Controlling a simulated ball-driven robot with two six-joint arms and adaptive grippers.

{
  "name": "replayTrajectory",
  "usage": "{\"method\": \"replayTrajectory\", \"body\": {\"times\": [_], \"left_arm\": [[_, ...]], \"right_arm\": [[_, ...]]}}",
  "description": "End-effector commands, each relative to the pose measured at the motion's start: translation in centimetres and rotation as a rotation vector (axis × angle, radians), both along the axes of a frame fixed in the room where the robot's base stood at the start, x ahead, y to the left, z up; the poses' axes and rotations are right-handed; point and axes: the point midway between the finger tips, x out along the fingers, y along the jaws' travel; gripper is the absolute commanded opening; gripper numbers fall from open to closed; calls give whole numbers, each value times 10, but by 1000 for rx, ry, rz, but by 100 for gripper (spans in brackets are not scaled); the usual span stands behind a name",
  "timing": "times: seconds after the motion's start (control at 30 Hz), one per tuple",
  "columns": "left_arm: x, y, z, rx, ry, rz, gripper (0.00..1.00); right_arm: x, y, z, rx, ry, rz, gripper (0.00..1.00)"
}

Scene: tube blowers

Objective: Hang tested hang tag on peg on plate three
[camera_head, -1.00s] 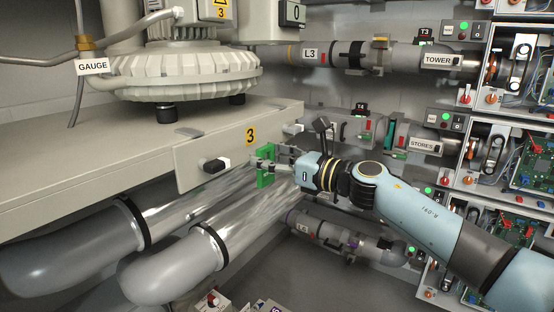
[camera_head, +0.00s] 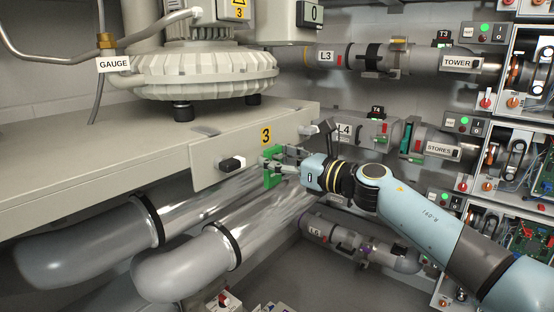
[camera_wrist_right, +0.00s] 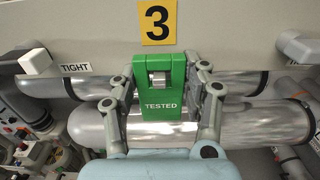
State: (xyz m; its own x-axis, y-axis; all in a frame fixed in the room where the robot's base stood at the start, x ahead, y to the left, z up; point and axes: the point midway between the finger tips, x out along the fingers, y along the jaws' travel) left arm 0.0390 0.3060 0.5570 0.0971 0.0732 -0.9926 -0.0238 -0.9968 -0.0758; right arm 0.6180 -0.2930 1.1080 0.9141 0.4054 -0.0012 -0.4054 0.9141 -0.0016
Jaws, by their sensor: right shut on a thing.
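The green hang tag (camera_wrist_right: 160,108) marked TESTED hangs upright between the fingers of my right gripper (camera_wrist_right: 161,92), which is shut on it. In the head view the tag (camera_head: 272,168) is edge-on in front of plate three (camera_head: 208,172), below its yellow 3 label (camera_head: 265,135), with my right gripper (camera_head: 277,163) at it. In the wrist view a light metal peg (camera_wrist_right: 158,77) shows in the tag's upper opening. I cannot tell how far it passes through. My left gripper is not in view.
A white TIGHT label (camera_wrist_right: 75,68) is at the left in the wrist view. Large grey pipes (camera_head: 185,263) run below the plate. Racks of electronics (camera_head: 530,165) stand at the right.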

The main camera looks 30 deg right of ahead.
Motion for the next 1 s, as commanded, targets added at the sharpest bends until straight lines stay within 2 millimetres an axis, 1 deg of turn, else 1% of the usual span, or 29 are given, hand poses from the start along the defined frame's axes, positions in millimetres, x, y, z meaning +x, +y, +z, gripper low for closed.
{"method": "replayTrajectory", "body": {"times": [0.13, 0.17, 0.33, 0.6, 0.73, 0.87, 1.0], "left_arm": [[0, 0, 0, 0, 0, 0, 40], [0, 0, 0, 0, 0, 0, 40], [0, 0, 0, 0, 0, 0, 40], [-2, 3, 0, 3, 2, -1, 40], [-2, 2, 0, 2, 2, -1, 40], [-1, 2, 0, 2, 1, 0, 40], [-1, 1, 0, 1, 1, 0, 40]], "right_arm": [[0, 0, 0, 0, 0, 0, 24], [0, 0, 0, 0, 0, 0, 50], [0, 0, 0, 0, 0, 0, 72], [-1, 0, 0, 0, 0, 0, 73], [-9, -5, -1, -4, 1, -1, 73], [-31, -14, -1, -6, 3, 2, 73], [-64, -28, -2, -6, 5, 2, 73]]}}
